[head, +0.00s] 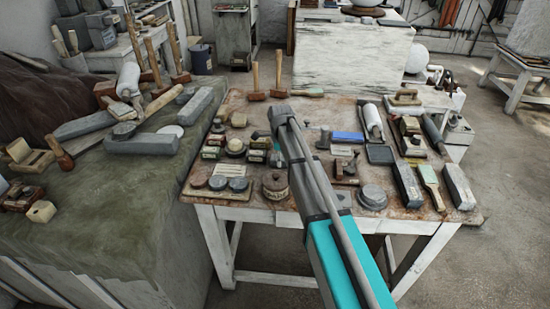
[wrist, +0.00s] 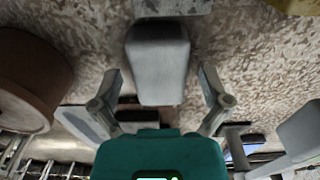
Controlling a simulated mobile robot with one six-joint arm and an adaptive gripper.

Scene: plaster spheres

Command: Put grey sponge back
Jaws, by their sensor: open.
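In the wrist view, a grey block with rounded edges, which looks like the grey sponge (wrist: 158,62), lies between the spread fingers of my gripper (wrist: 160,82). The fingers are open, one on each side of it, with a gap showing on both sides. I cannot tell how far below the fingertips it is. In the head view, my arm reaches over the wooden worktable (head: 240,107) and hides most of my gripper and what is under it. I cannot single out the sponge there.
A brown round pot (wrist: 32,80) stands close on the left in the wrist view. The table is crowded with small tins, a round grey tin (head: 372,196), a blue block (head: 347,137), mallets (head: 279,75) and long grey blocks (head: 458,187). Little table surface is free.

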